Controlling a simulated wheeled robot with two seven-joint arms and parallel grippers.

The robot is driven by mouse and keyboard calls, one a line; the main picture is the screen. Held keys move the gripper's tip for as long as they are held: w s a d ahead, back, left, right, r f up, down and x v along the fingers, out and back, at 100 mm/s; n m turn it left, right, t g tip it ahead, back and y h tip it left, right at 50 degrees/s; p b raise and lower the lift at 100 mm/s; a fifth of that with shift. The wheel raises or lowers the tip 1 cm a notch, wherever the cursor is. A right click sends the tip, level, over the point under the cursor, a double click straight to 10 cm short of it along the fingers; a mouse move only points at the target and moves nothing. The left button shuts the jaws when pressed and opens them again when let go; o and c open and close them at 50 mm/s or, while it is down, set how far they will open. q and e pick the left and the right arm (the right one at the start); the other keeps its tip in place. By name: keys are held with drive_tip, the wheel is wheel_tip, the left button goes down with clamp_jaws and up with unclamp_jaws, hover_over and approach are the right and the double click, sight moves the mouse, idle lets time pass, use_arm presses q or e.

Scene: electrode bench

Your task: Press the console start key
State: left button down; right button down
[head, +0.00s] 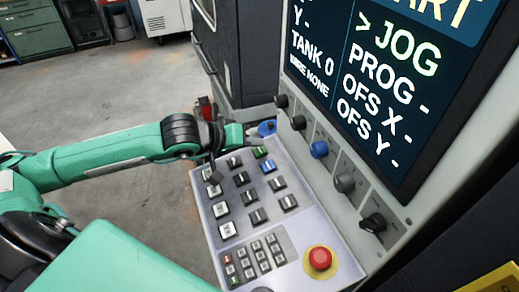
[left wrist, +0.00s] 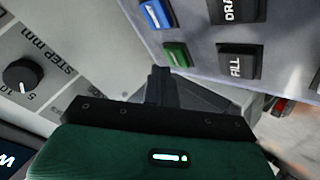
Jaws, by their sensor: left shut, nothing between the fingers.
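The console panel (head: 293,233) slopes below the screen and carries rows of keys. A green key (head: 260,152) sits at the panel's upper end, beside a blue key (head: 267,166). In the left wrist view the green key (left wrist: 177,54) has no readable label; the blue key (left wrist: 157,14) lies beyond it. My left gripper (head: 247,140) is shut and empty at the panel's far end, close to the green key. Its fingertips (left wrist: 160,74) show just short of and beside that key; I cannot tell whether they touch. My right gripper is not in view.
A red emergency button (head: 319,258) stands at the panel's near end, by a small keypad (head: 254,262). Several knobs, one a blue knob (head: 319,149), line the strip under the screen (head: 400,90). Grey keys crowd the panel's middle. Open floor lies to the left.

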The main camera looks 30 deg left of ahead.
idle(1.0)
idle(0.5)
use_arm(q)
drive_tip(key=shift+w+f+b, duration=0.1)
drive_tip(key=shift+f+b, duration=0.3)
drive_tip(key=shift+b, duration=0.6)
drive_tip(key=shift+d+f+b, duration=0.1)
drive_tip(key=shift+f+b, duration=0.05)
drive_tip(key=shift+b, duration=0.15)
